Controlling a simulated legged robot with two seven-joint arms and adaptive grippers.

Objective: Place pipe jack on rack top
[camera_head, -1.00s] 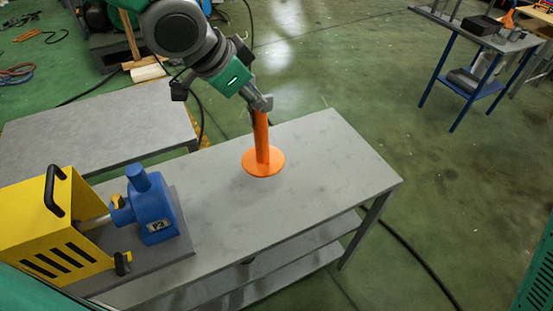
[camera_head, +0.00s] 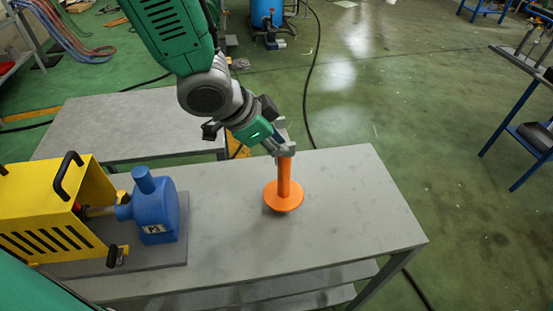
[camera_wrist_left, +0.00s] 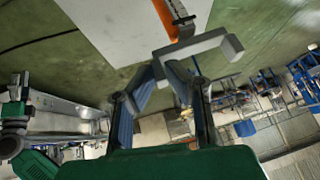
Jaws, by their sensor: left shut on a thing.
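The orange pipe jack (camera_head: 284,190), a post on a round flat base, is upright at the rack top (camera_head: 340,215), over its right half. I cannot tell whether its base touches the grey surface. My left gripper (camera_head: 284,148) is shut on the upper end of the jack. The left wrist view shows the gripper (camera_wrist_left: 185,60) with part of the orange post (camera_wrist_left: 162,14) beyond it and the pale rack top behind. My right gripper is in neither view.
A yellow machine (camera_head: 50,210) and a blue pump (camera_head: 153,210) stand on the left part of the rack top. A lower grey table (camera_head: 110,125) is behind. A blue-legged table (camera_head: 525,125) stands at the far right. The rack top right of the jack is clear.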

